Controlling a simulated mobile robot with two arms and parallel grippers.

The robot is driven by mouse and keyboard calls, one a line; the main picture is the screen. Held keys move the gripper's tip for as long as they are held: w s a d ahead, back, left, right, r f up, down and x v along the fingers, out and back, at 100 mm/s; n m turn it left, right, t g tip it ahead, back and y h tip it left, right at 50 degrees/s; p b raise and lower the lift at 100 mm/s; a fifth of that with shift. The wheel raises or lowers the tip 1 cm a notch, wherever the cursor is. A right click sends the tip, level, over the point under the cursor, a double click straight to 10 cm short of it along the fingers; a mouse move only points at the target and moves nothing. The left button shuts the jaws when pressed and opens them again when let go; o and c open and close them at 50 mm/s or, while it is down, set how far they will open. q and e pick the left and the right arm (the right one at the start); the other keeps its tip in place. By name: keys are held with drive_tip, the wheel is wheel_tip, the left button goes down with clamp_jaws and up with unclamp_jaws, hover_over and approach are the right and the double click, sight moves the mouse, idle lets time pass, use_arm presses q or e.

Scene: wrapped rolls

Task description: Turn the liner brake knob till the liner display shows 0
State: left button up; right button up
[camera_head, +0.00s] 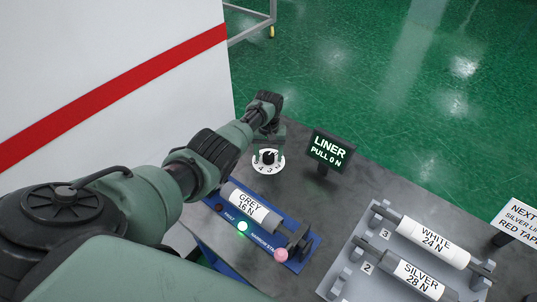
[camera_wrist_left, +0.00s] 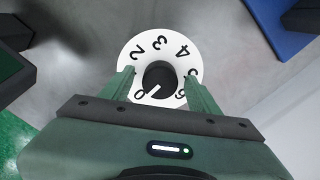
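The liner brake knob (camera_head: 269,157) is a small black knob on a white numbered dial on the grey table. In the left wrist view the knob (camera_wrist_left: 159,76) has a white pointer line towards the 0 mark. The liner display (camera_head: 327,151) is a dark sign behind and right of the dial, reading "LINER PULL 0 N". My left gripper (camera_wrist_left: 161,80) is over the dial with one green finger on each side of the knob. The fingers look apart from the knob, with white dial showing between. My right gripper is not in view.
A blue stand (camera_head: 296,262) with a grey roll marked "16 N", a lit green lamp and a pink button is in front of the dial. A grey rack (camera_head: 366,243) with white and silver rolls stands at right. A white wall with a red stripe is at left.

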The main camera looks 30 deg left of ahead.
sight(268, 155)
use_arm(q)
drive_tip(key=shift+r, duration=0.1)
drive_tip(key=shift+r+p, duration=0.35)
drive_tip(key=shift+r, duration=3.45)
